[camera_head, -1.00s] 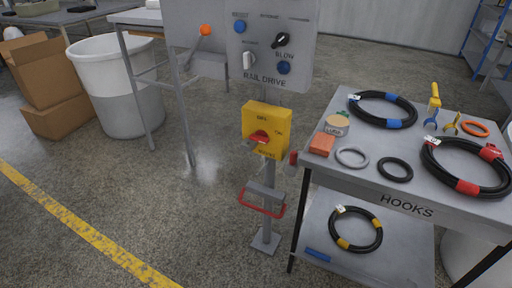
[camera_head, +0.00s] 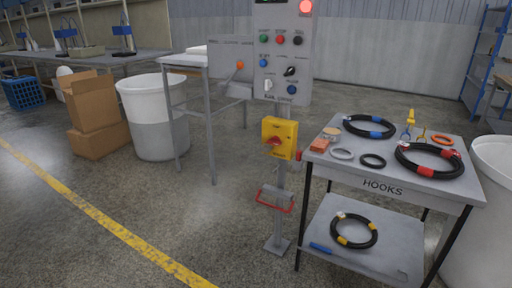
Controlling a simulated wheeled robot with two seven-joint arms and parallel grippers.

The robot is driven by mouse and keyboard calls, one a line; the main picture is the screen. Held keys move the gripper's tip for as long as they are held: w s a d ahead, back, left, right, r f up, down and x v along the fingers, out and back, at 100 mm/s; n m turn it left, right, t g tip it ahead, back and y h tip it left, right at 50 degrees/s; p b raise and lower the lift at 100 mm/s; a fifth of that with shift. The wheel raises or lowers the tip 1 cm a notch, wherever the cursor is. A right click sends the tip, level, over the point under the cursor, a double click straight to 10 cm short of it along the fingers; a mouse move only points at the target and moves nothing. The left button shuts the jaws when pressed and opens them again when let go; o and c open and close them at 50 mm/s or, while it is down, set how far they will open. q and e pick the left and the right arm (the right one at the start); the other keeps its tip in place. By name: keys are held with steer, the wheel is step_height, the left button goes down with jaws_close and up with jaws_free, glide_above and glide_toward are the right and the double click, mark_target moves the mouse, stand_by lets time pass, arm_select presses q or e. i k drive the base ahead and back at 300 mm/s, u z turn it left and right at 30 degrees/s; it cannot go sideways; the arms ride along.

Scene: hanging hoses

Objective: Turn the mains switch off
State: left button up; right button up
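The mains switch is a yellow box (camera_head: 286,131) with a red rotary handle (camera_head: 272,141), mounted on a grey post below the control panel. The handle looks roughly level, tilted a little, but the lettering around it is too small to read, so I cannot tell its position. Above it, the grey control panel (camera_head: 283,85) carries several coloured buttons and knobs, and a red lamp (camera_head: 306,7) is lit at its top. Neither of my grippers shows in the head view.
A red foot bar (camera_head: 275,203) is low on the post. A white bin (camera_head: 156,115) and cardboard boxes (camera_head: 97,116) stand left. The floor in front is clear.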

mark_target(275, 140)
steer(key=u, duration=0.75)
steer(key=i, duration=0.9)
steer(key=u, duration=0.3)
steer(key=i, duration=1)
steer(key=z, duration=0.55)
